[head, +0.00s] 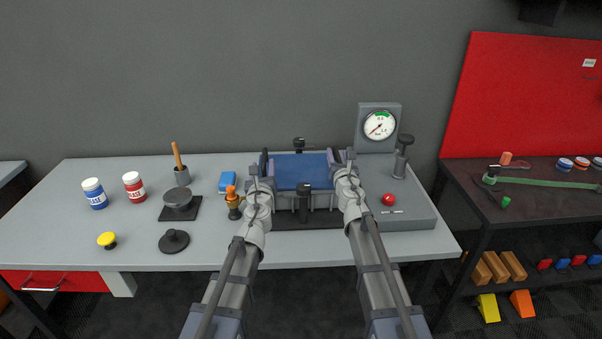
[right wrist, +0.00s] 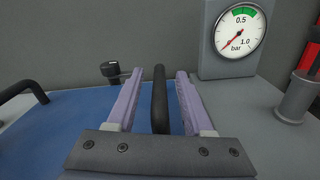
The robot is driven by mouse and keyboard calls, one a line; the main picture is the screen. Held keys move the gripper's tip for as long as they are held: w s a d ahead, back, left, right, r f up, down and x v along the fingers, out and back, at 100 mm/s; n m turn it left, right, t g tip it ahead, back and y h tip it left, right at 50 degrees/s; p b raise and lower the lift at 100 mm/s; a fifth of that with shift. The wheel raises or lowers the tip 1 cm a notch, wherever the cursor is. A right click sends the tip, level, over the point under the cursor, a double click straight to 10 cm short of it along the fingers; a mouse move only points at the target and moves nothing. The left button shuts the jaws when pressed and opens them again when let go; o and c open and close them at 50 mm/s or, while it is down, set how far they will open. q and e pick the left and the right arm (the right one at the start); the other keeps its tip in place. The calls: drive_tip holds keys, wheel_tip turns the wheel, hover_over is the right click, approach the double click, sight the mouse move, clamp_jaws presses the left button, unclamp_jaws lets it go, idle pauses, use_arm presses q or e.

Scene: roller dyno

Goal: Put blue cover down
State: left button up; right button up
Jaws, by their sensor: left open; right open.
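The blue cover (head: 300,170) lies flat on top of a grey box-like fixture (head: 322,220) in the middle of the bench. It also fills the lower left of the right wrist view (right wrist: 62,125). It has a black bar handle at each side. My right gripper (right wrist: 160,74) is open, with its lilac fingers on either side of the right handle (right wrist: 160,105) and gaps to it. In the head view my right gripper (head: 341,160) is at the cover's right edge. My left gripper (head: 262,170) is open at the left edge, by the left handle (right wrist: 22,97). Its exact spacing is unclear.
A black clamp knob (head: 304,187) stands in front of the cover and another (head: 299,143) behind. A pressure gauge (head: 379,125) and a red button (head: 388,199) are at right. Jars, a brush pot and weights stand at left.

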use_arm(q)
drive_tip(key=s, duration=0.4)
drive_tip(key=shift+s+d, duration=0.2)
drive_tip(key=shift+s, duration=0.2)
drive_tip(key=shift+w, duration=0.1)
use_arm(e)
drive_tip(key=shift+s, duration=0.1)
drive_tip(key=s, duration=1.1)
drive_tip(key=shift+s+d, duration=0.4)
use_arm(q)
drive_tip(key=shift+f, duration=0.1)
use_arm(e)
drive_tip(key=shift+f, duration=0.1)
